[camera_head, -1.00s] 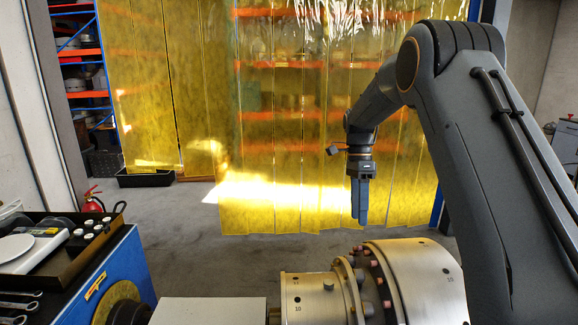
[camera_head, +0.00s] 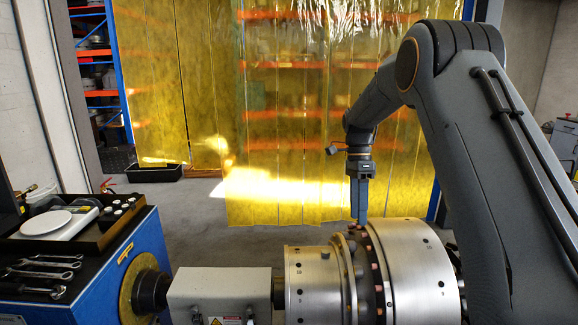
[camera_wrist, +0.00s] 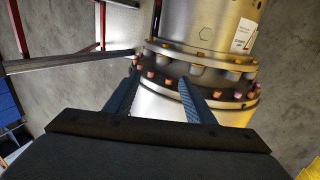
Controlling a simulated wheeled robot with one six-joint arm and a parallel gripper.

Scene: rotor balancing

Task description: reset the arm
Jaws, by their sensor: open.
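My gripper (camera_head: 359,200) points down in the head view, its fingers just behind the top of the metal rotor (camera_head: 408,262) in the picture. In the wrist view my gripper (camera_wrist: 158,92) shows two blue fingers spread apart with nothing held between them. Beyond the fingertips is the rotor's dark flange (camera_wrist: 215,88) with several copper-coloured bolts. I cannot tell how far the fingertips are from it. My arm comes in from the right, bent over at the elbow.
A yellow strip curtain (camera_head: 300,150) hangs behind. Open floor (camera_head: 200,215) lies between.

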